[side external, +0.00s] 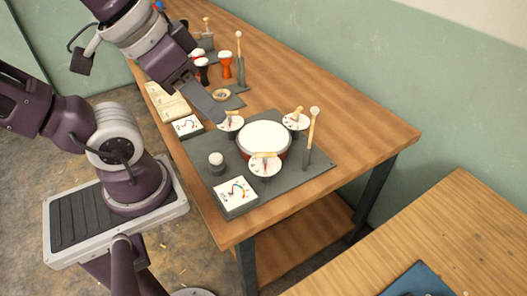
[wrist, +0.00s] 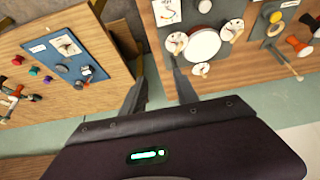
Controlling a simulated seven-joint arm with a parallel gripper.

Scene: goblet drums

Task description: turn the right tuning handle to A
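A goblet drum with a white head and red rim (side external: 264,138) stands on a grey board, and shows in the wrist view (wrist: 204,44). Around it are white dials with wooden handles: one at the left (side external: 230,123), one at the right (side external: 296,121), one in front (side external: 264,164). I cannot read their letters. A white meter with a coloured arc (side external: 236,193) is at the board's near corner. My gripper (wrist: 156,72) is open and empty in the wrist view, its fingers apart.
A mallet (side external: 311,130) stands upright at the board's right, and a grey knob (side external: 216,160) at its left. Small red and black drums (side external: 225,65) and another meter (side external: 188,126) are farther back. The bench's right end (side external: 370,135) is bare. A second table (side external: 440,235) is at lower right.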

